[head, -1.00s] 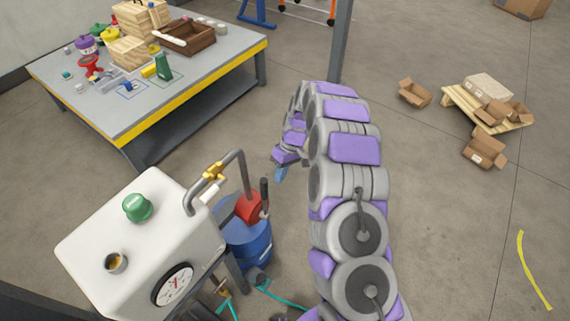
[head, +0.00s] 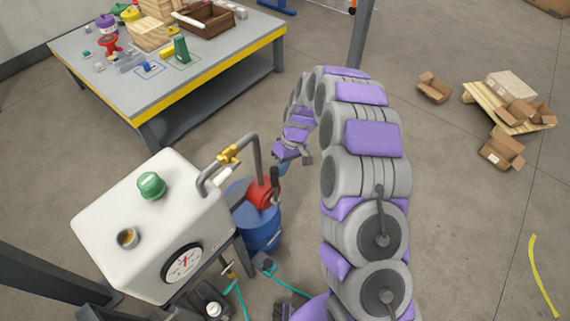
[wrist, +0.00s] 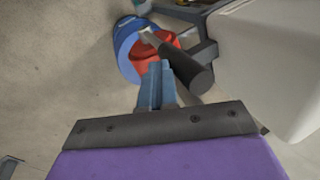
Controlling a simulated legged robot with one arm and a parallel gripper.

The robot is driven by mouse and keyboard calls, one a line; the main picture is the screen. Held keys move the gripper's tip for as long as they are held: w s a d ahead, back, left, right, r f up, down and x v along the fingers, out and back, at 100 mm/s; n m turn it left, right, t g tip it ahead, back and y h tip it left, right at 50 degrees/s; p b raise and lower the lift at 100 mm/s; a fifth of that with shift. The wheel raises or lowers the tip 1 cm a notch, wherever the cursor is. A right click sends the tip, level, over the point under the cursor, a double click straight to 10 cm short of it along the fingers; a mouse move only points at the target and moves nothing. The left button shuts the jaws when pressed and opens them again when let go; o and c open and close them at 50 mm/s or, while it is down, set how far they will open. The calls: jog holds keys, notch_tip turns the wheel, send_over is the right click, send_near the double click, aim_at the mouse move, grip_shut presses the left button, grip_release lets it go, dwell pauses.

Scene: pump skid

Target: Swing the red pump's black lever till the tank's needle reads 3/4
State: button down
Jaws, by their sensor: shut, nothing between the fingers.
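The red pump (head: 262,193) sits on a blue drum beside the white tank (head: 140,226). Its black lever (head: 275,181) stands up from it. The tank's round dial (head: 182,263) faces front; its red needle points roughly upward, too small to read exactly. My gripper (head: 283,168) is just above the lever's top in the head view. In the wrist view my blue fingers (wrist: 157,86) are shut and empty, with the lever's black grip (wrist: 188,64) just beyond and to their right. The red pump (wrist: 158,48) shows behind it. I cannot tell whether fingers and lever touch.
The blue drum (head: 262,232) stands under the pump. A pipe with a yellow valve (head: 229,155) arches from tank to pump. A workbench (head: 190,85) with blocks and jars is behind left. Boxes on a pallet (head: 505,108) lie right; floor between is open.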

jog(key=shift+s+a+r+t+h+p, duration=0.25)
jog(key=shift+s+a+t+h+p, duration=0.3)
jog(key=shift+s+a, duration=0.4)
jog(key=shift+t+h, duration=0.45)
jog(key=shift+t, duration=0.3)
jog(key=s+a, duration=0.1)
jog(key=s+p, duration=0.1)
jog(key=s+a, duration=0.1)
jog(key=s, duration=0.1)
jog(key=shift+s+a+f+p, duration=0.1)
jog(key=shift+a+f+p, duration=0.25)
jog(key=shift+p, duration=0.05)
